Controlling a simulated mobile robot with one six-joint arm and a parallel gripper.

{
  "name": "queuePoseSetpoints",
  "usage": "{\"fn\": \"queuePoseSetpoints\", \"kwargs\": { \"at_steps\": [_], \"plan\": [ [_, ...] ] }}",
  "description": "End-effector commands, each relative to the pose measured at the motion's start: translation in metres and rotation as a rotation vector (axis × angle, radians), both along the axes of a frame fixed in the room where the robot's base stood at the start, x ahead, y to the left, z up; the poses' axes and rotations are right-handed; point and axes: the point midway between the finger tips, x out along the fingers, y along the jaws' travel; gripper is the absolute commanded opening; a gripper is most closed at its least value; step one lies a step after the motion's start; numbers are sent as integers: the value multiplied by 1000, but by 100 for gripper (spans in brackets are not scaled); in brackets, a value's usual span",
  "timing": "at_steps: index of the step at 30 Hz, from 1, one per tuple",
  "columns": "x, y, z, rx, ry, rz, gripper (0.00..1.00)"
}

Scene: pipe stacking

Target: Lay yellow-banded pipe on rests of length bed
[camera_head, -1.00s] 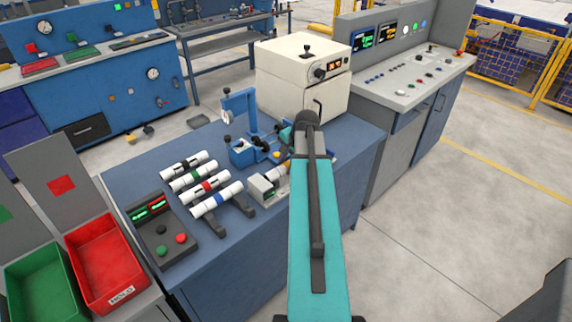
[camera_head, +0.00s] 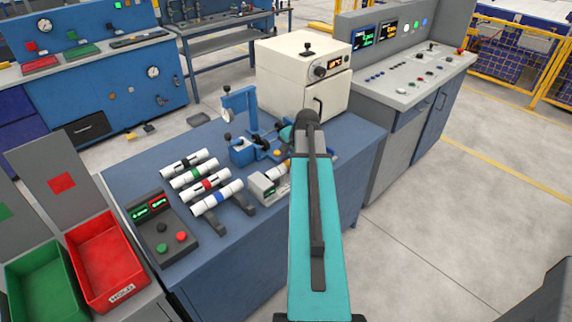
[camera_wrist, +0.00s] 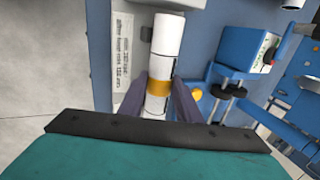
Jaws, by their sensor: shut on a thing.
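The white yellow-banded pipe (camera_wrist: 158,87) runs up the middle of the wrist view, with black rings along it. My gripper (camera_wrist: 160,98) is shut on it, one dark finger on each side of the yellow band. A white printed plate (camera_wrist: 124,55) lies along the pipe's left side, apparently part of the length bed.
Several white pipes with black, green, red and blue bands (camera_head: 217,197) lie on a dark rack at left. A blue clamp-like fixture (camera_head: 242,150) stands behind the bed; a blue device (camera_wrist: 245,50) is right of the pipe. A cream oven-like box (camera_head: 300,75) stands at the back.

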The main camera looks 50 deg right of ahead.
Motion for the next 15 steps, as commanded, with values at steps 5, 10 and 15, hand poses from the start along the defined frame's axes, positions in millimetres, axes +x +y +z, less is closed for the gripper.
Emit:
{"fn": "queuePoseSetpoints", "kwargs": {
  "at_steps": [5, 10, 15],
  "plan": [
    [0, 0, -2, 0, 0, 0, 7],
    [0, 0, -4, 0, 0, 0, 7],
    [0, 0, -5, 0, 0, -1, 7]
  ]
}}
